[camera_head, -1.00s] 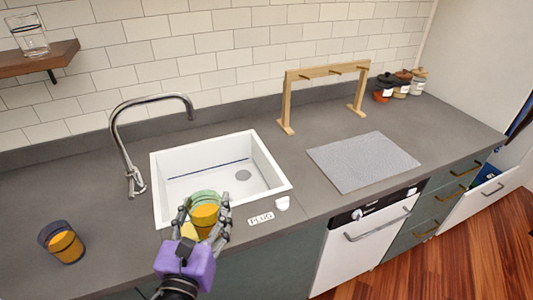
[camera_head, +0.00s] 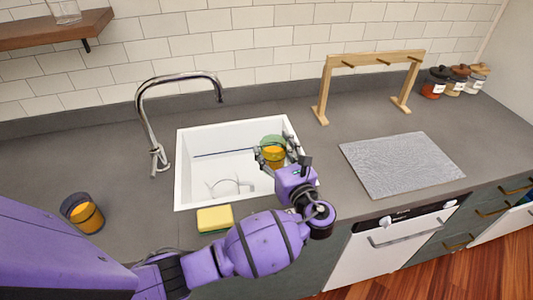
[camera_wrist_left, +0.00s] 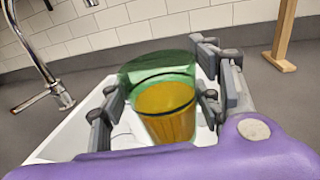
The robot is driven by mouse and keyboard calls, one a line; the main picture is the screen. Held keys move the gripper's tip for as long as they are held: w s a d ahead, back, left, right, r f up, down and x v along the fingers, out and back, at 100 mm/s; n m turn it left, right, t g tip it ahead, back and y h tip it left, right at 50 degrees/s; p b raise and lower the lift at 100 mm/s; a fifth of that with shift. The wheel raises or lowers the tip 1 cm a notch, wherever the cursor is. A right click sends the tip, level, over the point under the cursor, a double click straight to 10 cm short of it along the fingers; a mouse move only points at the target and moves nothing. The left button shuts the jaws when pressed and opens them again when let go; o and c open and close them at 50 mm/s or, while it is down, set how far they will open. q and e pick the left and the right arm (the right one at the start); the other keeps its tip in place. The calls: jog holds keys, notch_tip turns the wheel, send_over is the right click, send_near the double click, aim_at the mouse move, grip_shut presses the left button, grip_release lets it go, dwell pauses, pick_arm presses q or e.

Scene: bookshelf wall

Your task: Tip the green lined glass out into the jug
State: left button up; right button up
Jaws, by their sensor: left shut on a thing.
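The green glass (camera_head: 273,142), with a dark line near its rim and amber contents, is in my left gripper (camera_head: 272,160) over the right part of the sink. It looks about upright. In the left wrist view the green glass (camera_wrist_left: 165,105) sits between the gripper's fingers, shut around it, and the amber contents are still inside. A clear, curved outline with a handle-like part, which looks like the jug (camera_head: 225,188), is low in the front of the sink, left of my gripper. Its details are faint. My right gripper is not in view.
The white sink (camera_head: 183,165) has a tall tap (camera_head: 148,110) on its left. A sponge (camera_head: 215,219) lies at its front edge. A dark-rimmed glass (camera_head: 82,213) with amber contents stands left. A grey mat (camera_head: 400,163) and wooden rack (camera_head: 322,90) are right.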

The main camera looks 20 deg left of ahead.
pick_arm(q)
jog(key=shift+s+a+f+n+g+y, duration=0.3)
jog(key=shift+s+a+n+g+y, duration=0.15)
jog(key=shift+a, duration=0.25)
jog(key=a+f+n+h, duration=0.1)
jog(key=a+n, duration=0.1)
jog(key=s+a+f+n+g+h, duration=0.1)
jog(key=a+f+n, duration=0.1)
jog(key=s+a+f+n+h, duration=0.1)
jog(key=a+f+n+h, duration=0.1)
jog(key=a, duration=0.1)
jog(key=shift+f+g, duration=0.1)
jog(key=shift+g, duration=0.25)
jog(key=shift+a+f+h, duration=0.1)
jog(key=shift+h, duration=0.15)
jog(key=shift+f, duration=0.1)
jog(key=shift+s+a+f+n+h, duration=0.15)
jog(key=shift+a+f+n+h, duration=0.35)
jog(key=shift+f+n+h, duration=0.35)
jog(key=shift+r, duration=0.2)
jog(key=shift+a+r+n+h, duration=0.25)
jog(key=shift+r+n+h, duration=0.1)
jog(key=shift+n+h, duration=0.3)
